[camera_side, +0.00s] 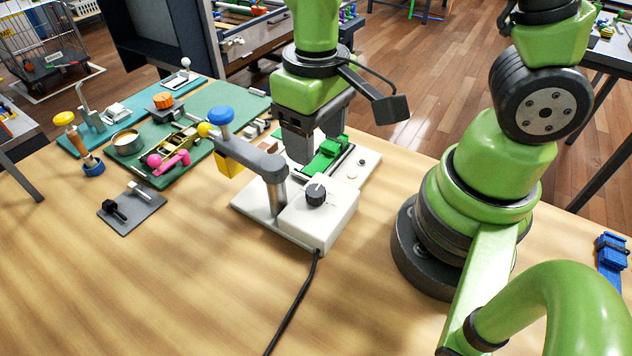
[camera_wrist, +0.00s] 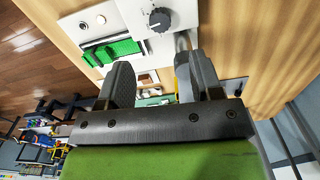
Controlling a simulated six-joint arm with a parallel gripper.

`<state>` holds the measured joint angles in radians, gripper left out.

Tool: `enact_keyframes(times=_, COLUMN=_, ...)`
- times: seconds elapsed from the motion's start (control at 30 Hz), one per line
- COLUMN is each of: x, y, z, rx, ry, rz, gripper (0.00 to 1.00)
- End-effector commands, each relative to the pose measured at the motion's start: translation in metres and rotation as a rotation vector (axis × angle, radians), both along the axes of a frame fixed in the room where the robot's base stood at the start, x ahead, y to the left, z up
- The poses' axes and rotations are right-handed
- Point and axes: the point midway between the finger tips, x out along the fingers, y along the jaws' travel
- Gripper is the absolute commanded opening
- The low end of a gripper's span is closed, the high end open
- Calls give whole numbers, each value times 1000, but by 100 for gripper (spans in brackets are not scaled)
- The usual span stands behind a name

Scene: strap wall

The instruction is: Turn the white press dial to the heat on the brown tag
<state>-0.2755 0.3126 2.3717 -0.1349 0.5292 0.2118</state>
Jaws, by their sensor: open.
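The white press (camera_side: 325,222) stands on the table with a blue-topped lever arm. Its dial is a dark knob (camera_side: 316,194) with a pale pointer line on the white box; it also shows in the wrist view (camera_wrist: 159,20). The marks around the dial are too small to read. My gripper (camera_side: 314,150) is open above the press base, behind the dial and apart from it. In the wrist view, its two fingers (camera_wrist: 155,76) are spread with nothing held between them. A small brown piece (camera_side: 270,149) lies behind the press arm; I cannot tell whether it is the brown tag.
A green strap piece (camera_side: 328,156) lies in the press beside my fingers. The blue lever knob (camera_side: 221,115) rises to the left. A green mat (camera_side: 215,110) with tools is at the back left, and a grey plate (camera_side: 132,212) in front of it. The front table is clear except for a black cable (camera_side: 292,308).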

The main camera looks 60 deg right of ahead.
Motion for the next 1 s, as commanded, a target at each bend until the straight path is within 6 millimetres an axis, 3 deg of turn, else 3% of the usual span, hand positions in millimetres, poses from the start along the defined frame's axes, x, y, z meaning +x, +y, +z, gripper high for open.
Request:
enact_keyframes(times=0.17, x=-1, y=0, z=-13, rx=-2, ry=6, rz=-29, gripper=60)
enact_keyframes(times=0.6, x=-1, y=-1, z=-80, rx=-2, ry=6, rz=-26, gripper=60)
enact_keyframes(times=1.0, x=0, y=0, z=-99, rx=1, ry=2, rz=-26, gripper=60)
